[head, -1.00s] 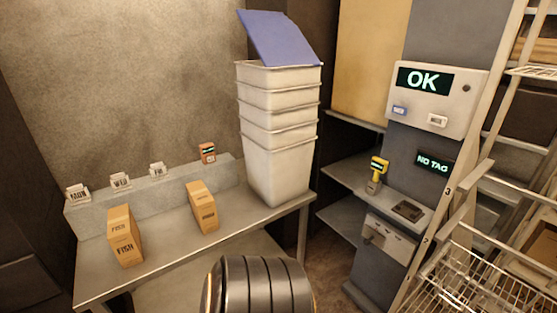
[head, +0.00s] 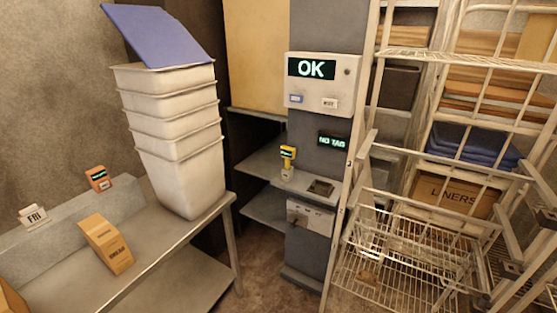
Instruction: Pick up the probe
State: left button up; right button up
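I cannot tell for certain which thing is the probe. A yellow handheld device (head: 288,154) with a small lit screen stands upright on a small shelf of the grey column, below and left of the "NO TAG" display (head: 332,141). A small orange device (head: 98,179) with a dark screen sits on the raised ledge at the left. Neither of my grippers shows in the head view.
A steel table (head: 170,240) at left holds a stack of white tubs (head: 185,175) with a tilted blue lid (head: 160,35), and a carton (head: 106,244). A wire-basket trolley (head: 400,260) stands at right. A panel (head: 320,85) reads "OK". Some floor is clear between.

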aim_at(289, 152)
jog(key=u, duration=2.15)
jog(key=z, duration=2.15)
jog(key=i+j+z, duration=0.2)
jog(key=i, duration=0.25)
jog(key=i+j+z, duration=0.25)
jog(key=i, duration=0.2)
jog(key=i+j+z, duration=0.2)
jog(key=i, duration=0.25)
jog(key=i+j+z, duration=0.2)
jog(key=j, duration=0.25)
jog(key=k, duration=0.1)
